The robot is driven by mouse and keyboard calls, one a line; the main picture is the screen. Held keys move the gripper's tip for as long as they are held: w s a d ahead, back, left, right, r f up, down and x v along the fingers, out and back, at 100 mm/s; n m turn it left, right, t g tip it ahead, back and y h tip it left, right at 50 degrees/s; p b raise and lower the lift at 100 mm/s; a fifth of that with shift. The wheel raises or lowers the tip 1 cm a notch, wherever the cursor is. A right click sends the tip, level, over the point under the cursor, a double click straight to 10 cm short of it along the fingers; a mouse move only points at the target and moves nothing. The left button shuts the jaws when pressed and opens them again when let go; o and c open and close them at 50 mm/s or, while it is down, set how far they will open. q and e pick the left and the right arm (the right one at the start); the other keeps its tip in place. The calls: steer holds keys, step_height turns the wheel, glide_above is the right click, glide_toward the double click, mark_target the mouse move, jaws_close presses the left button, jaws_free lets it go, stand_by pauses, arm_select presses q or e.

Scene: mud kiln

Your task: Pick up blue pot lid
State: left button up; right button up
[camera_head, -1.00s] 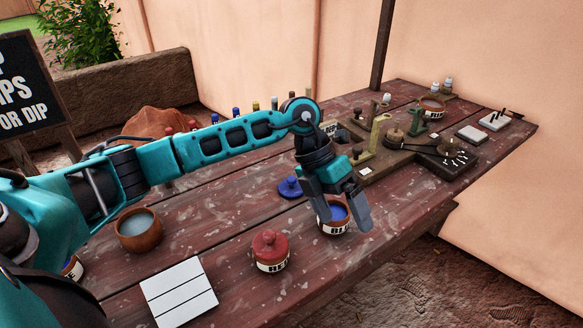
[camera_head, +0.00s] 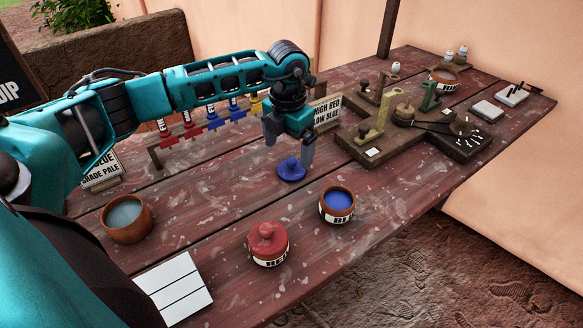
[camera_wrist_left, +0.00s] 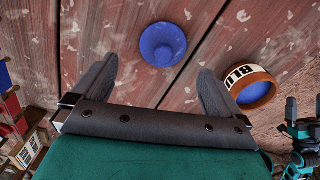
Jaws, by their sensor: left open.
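The blue pot lid (camera_head: 291,171), a round lid with a knob, lies on the table. In the left wrist view the blue lid (camera_wrist_left: 163,44) is just beyond the fingertips, roughly between their lines. My left gripper (camera_head: 288,150) points down above the lid, open and empty; its fingers (camera_wrist_left: 158,65) are spread apart in the wrist view. The blue pot (camera_head: 337,205) stands uncovered, nearer and to the right of the lid, with blue contents. My right gripper is not seen in the head view.
A red-lidded pot (camera_head: 267,244) and a white tile (camera_head: 174,289) are nearer. A brown bowl (camera_head: 128,219) is at left. A rack with red and blue tags (camera_head: 213,123) and a sign (camera_head: 326,110) stand behind. A wooden fixture (camera_head: 372,125) is at right.

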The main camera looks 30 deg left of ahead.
mark_target(291, 160)
arm_select(q)
steer(key=f, duration=0.5)
steer(key=shift+w+d+f, duration=0.15)
steer(key=shift+w+d, duration=0.05)
steer(key=shift+d, duration=0.05)
steer(key=c, duration=1.1)
step_height(291, 160, up, 20)
steer(key=shift+r+p, duration=0.1)
steer(key=shift+p, duration=0.25)
stand_by(0.4)
